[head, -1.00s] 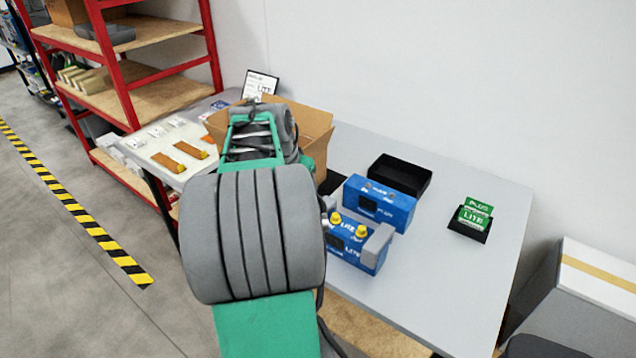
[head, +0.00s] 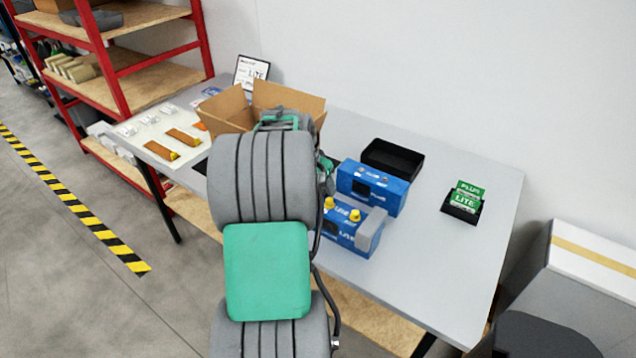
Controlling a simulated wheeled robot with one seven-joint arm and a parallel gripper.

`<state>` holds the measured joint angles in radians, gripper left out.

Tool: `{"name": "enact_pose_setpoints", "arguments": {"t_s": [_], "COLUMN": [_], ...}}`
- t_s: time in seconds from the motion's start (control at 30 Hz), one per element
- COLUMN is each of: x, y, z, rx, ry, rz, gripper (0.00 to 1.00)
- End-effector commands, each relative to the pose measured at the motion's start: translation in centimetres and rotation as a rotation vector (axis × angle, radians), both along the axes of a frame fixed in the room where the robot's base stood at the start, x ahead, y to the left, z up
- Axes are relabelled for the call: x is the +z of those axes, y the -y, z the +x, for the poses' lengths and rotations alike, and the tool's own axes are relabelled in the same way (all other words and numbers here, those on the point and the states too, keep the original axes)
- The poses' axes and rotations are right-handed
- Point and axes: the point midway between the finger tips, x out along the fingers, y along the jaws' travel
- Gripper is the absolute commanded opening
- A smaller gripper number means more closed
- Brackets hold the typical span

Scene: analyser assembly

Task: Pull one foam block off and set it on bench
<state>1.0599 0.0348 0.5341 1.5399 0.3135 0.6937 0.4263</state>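A grey foam block (head: 370,231) sits on the right end of the front blue LITE analyser (head: 345,238), which has two yellow knobs on top. A second blue analyser (head: 373,187) stands just behind it, with no grey block seen on its right end. The bench (head: 440,255) is a light grey table under both. My grey and green arm reaches over the left part of the bench toward the open cardboard box. My gripper's fingers are hidden behind my arm links, so I cannot see whether they hold anything. The left end of the front analyser is also covered by my arm.
An open cardboard box (head: 236,108) stands at the back left. A black tray (head: 393,159) lies behind the analysers. A black holder with green PLUS and LITE cards (head: 467,198) stands at the right. The bench's front right is clear. A red shelf rack (head: 105,65) stands at the left.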

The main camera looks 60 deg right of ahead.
Motion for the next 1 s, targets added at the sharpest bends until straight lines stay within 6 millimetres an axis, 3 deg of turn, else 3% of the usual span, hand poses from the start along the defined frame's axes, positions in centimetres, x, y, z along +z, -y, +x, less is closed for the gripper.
{"name": "enact_pose_setpoints", "arguments": {"t_s": [0.7,0.73,0.77,1.0], "x": [0.04,0.04,0.06,0.06], "y": [-0.03,-0.03,-0.02,-0.01], "z": [0.01,0.01,0.02,0.02], "rx": [0.0,0.0,0.0,0.0], "ry": [0.0,0.0,0.0,0.0], "rz": [0.0,0.0,0.0,0.0], "gripper": [0.0,0.0,0.34,0.15]}}
